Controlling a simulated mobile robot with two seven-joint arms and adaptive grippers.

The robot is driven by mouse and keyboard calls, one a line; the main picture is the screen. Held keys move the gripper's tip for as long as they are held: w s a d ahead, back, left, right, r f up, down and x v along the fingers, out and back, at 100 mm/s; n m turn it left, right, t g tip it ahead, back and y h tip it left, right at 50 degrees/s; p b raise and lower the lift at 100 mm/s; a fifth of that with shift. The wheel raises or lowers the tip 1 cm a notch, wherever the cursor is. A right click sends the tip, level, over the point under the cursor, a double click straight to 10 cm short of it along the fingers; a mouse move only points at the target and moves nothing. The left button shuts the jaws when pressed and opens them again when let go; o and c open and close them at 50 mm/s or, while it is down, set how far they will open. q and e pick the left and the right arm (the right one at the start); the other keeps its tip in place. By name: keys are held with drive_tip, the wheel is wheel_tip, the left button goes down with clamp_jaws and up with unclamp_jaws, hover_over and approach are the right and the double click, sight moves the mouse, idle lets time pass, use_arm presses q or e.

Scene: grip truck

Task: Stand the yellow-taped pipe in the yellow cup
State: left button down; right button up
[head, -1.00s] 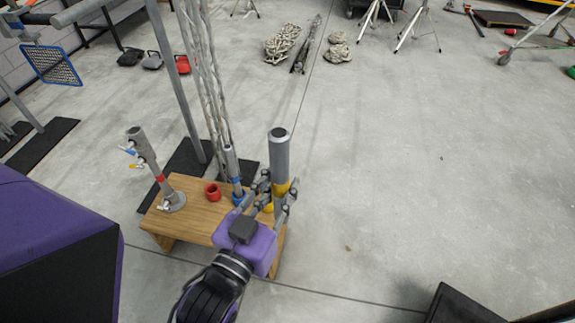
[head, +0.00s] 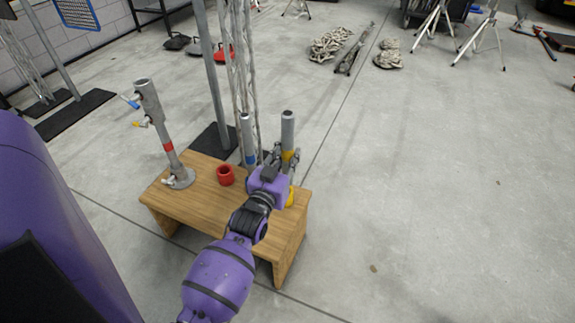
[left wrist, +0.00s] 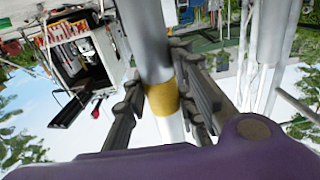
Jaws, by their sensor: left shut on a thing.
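The yellow-taped pipe (head: 288,128) is a grey tube standing upright at the right end of the wooden bench. Its yellow tape band shows in the left wrist view (left wrist: 163,98). My left gripper (head: 287,159) is shut around the pipe at the tape, with a finger on either side. The yellow cup (head: 290,199) shows partly, just below my gripper and under the pipe. My gripper hides the pipe's lower end, so I cannot tell whether it is inside the cup. My right gripper is not in view.
On the wooden bench (head: 200,208) stand a red cup (head: 225,176), a blue-taped pipe (head: 249,135) close left of my gripper, and a red-taped pipe (head: 158,120) in a round base. Metal truss poles rise behind.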

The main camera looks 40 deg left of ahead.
use_arm(q)
drive_tip(key=w+a+f+y+b, duration=0.1)
drive_tip(key=w+a+f+b, duration=0.1)
drive_tip(key=w+f+b, duration=0.1)
drive_tip(key=w+a+f+n+b, duration=0.1)
drive_tip(key=w+a+f+b, duration=0.2)
drive_tip(key=f+b, duration=0.2)
drive_tip(key=shift+a+f+g+y, duration=0.35)
drive_tip(key=shift+f+g+y, duration=0.05)
drive_tip(key=shift+f, duration=1.4)
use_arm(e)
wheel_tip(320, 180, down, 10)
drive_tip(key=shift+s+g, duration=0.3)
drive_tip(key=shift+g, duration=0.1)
use_arm(q)
drive_tip(key=shift+f+b, duration=0.3)
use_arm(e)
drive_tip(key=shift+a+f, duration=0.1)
use_arm(q)
drive_tip(key=shift+f, duration=0.35)
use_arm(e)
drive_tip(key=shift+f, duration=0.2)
use_arm(q)
drive_tip(key=shift+f+b, duration=0.35)
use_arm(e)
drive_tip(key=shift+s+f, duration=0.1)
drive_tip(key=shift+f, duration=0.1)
